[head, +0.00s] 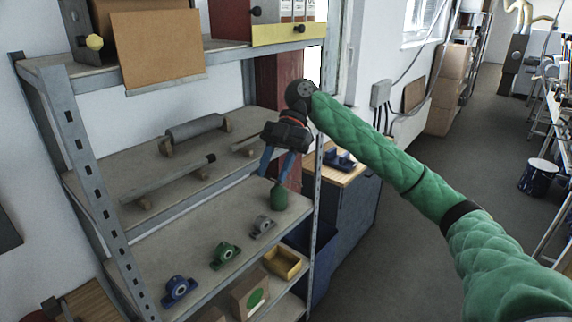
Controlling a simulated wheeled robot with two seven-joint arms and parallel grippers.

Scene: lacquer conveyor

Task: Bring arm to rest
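My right arm (375,147), in a green quilted sleeve, reaches in from the right towards the shelf. Its black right gripper (272,175) points down in front of the shelf, with two blue fingers spread apart and nothing visible between them. One fingertip shows just above a small dark green object (279,198) on the middle shelf; I cannot tell whether they touch. My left gripper is not in view.
The metal shelf unit (200,242) bears a blue bearing block (178,290), a green one (225,254), a grey one (262,226) and rollers (194,129). A yellow bin (283,262) sits lower. A blue cabinet (345,222) stands right of the shelf. Open floor (440,165) lies further right.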

